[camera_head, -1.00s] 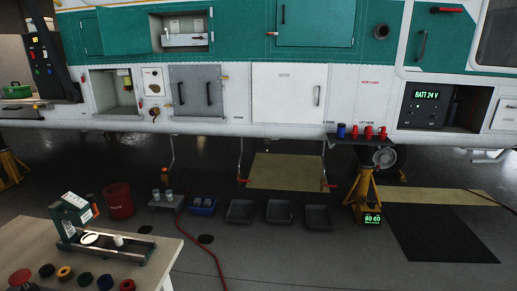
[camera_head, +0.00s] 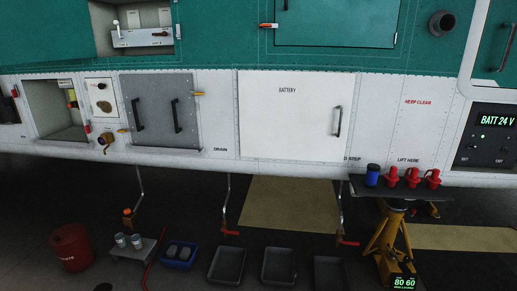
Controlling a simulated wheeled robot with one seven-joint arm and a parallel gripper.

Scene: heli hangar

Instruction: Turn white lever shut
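A small white lever (camera_head: 116,26) stands roughly upright at the left end of a white panel box (camera_head: 142,38). The box sits inside an open recess in the teal upper hull, at the top left. The lever is small in the picture and its labels cannot be read. My gripper is not in view, so its state does not show.
Below are an open bay (camera_head: 58,108), a grey door (camera_head: 160,110) with two handles and a white battery door (camera_head: 295,115). A red bucket (camera_head: 71,247), a blue bin (camera_head: 179,255), grey trays (camera_head: 227,266) and a yellow jack (camera_head: 387,245) stand on the floor.

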